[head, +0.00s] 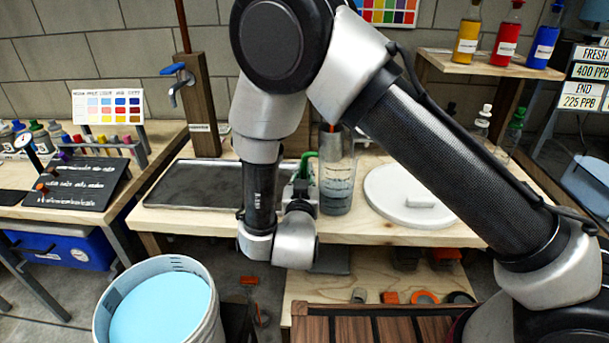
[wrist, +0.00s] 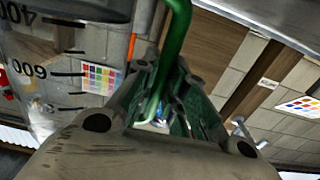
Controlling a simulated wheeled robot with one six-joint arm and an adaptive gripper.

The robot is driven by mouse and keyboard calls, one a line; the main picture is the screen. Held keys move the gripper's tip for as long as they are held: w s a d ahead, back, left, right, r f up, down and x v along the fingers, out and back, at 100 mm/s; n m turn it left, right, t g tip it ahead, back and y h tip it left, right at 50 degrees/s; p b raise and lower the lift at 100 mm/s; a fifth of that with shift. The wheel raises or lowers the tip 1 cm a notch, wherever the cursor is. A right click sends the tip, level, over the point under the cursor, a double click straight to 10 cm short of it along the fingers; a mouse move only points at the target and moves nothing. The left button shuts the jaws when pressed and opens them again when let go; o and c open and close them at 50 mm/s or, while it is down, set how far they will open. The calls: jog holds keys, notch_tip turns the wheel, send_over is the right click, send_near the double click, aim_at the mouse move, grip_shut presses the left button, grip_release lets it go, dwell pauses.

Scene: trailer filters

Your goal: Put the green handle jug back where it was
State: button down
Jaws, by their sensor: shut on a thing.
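The clear jug (head: 338,178) with the green handle (head: 306,160) is upright at the workbench, right of the dark tray. It has dark volume marks and looks greyish in its lower part. I cannot tell if its base touches the bench. My gripper (head: 301,188) is at its left side, shut on the green handle, and partly hidden by my arm. In the wrist view the handle (wrist: 176,45) runs down between the fingers (wrist: 165,108), and the jug's marked wall (wrist: 60,55) fills the upper left.
A black tray (head: 180,190) lies left on the bench (head: 400,234), below a tap (head: 176,80). A round white plate (head: 385,208) lies right of the jug. A bucket of blue liquid (head: 118,302) stands in front. Coloured bottles (head: 508,35) stand on the upper right shelf.

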jog(key=c, duration=1.5)
grip_release()
jog(key=shift+f, duration=0.1)
jog(key=shift+s, duration=0.3)
jog(key=s, duration=1.1)
jog(key=shift+s+a, duration=0.2)
